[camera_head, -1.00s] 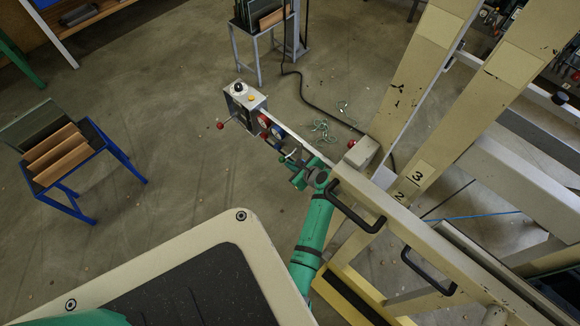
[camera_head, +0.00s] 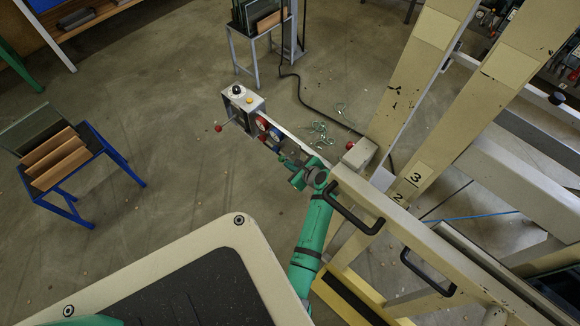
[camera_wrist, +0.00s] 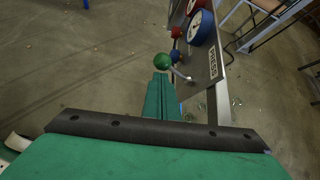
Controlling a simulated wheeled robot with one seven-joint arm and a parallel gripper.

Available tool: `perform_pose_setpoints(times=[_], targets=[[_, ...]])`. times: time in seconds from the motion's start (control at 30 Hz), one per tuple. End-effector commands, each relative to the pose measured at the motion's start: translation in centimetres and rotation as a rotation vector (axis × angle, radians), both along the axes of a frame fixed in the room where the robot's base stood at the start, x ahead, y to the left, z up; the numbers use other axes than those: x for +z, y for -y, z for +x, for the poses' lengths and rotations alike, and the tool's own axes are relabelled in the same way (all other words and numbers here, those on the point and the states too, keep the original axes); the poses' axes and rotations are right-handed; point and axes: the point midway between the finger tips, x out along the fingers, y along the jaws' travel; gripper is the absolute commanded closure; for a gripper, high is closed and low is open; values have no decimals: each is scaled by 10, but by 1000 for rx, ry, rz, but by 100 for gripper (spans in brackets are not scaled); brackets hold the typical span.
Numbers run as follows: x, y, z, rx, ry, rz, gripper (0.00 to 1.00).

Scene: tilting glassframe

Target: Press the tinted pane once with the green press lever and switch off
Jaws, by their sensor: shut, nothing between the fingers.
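The green press lever shows as a green ball knob (camera_wrist: 162,60) on a thin metal rod, beside a plate lettered PRESS (camera_wrist: 212,64), in the wrist view. My gripper (camera_wrist: 160,80) is shut and empty, its tips just below the green knob in the picture; I cannot tell whether they touch it. In the head view my gripper (camera_head: 287,161) is small beside the beam of the frame, and the green knob cannot be made out. A control box (camera_head: 243,104) with a black knob (camera_head: 236,89) and a yellow button stands at the beam's end. I cannot pick out the tinted pane in the frame.
A red gauge (camera_head: 262,122) and a blue gauge (camera_head: 277,133) sit along the beam. A red-ball lever (camera_head: 218,128) sticks out left of the control box. A blue rack (camera_head: 75,165) with panes stands at left. Cables lie on the floor. Open floor lies left of the beam.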

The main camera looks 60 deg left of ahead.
Motion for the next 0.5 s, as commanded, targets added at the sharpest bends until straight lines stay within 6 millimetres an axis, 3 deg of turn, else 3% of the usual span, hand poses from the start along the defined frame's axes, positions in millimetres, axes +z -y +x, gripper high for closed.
perform_pose_setpoints(times=[0.27, 0.5], targets=[[11, 2, -4, 9, -2, 7, 100], [34, 35, 3, 3, -2, 3, 100]])
